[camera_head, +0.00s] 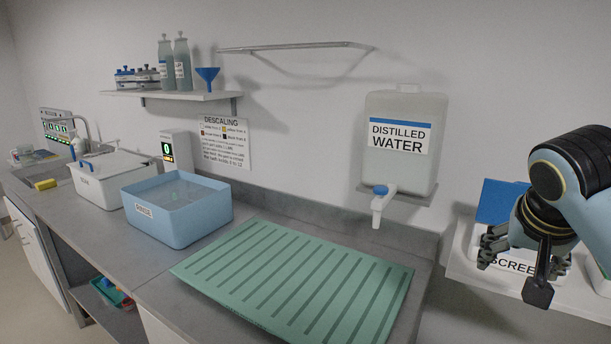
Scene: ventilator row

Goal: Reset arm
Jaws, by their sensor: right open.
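My right arm comes in from the right edge, bent, with its blue and black links high in the picture. A blue lid or panel (497,201) stands up behind the gripper. I see nothing between the fingers; whether they touch the bin I cannot tell. My left gripper is not in view.
A green ribbed drying mat (300,278) lies empty on the grey counter. A blue RINSE tub (176,222) and a white lidded box (104,191) stand to its left. A distilled water tank (400,165) with a tap sits on a wall shelf. A shelf (575,302) is under the bin.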

